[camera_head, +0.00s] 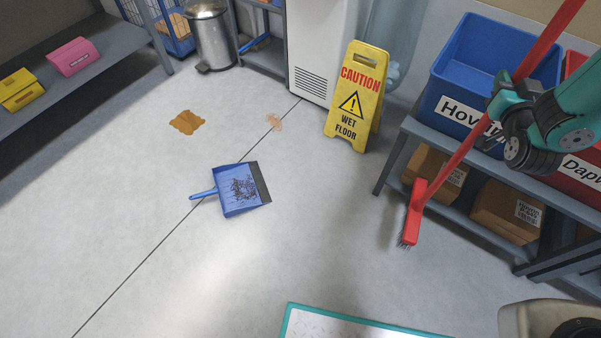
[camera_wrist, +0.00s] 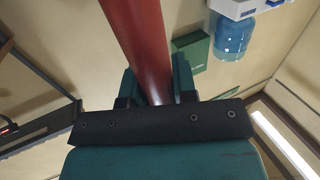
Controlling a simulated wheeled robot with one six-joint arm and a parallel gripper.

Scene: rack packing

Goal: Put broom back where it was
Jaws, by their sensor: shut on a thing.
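A red broom (camera_head: 455,163) hangs tilted from my gripper (camera_head: 497,118), its handle running to the upper right and its head (camera_head: 412,222) at the lower left. The bristles are near the floor; I cannot tell if they touch it. In the wrist view the gripper (camera_wrist: 158,92) is shut around the red handle (camera_wrist: 142,38). The broom is in front of a grey shelf rack (camera_head: 412,128) at the right. The blue bin behind the handle is partly hidden.
A yellow caution sign (camera_head: 358,95) stands left of the rack. A blue dustpan (camera_head: 237,190) with debris lies on the open floor. A brown stain (camera_head: 187,122) is further back. The blue bin (camera_head: 450,75) and cardboard boxes (camera_head: 507,212) sit on the rack.

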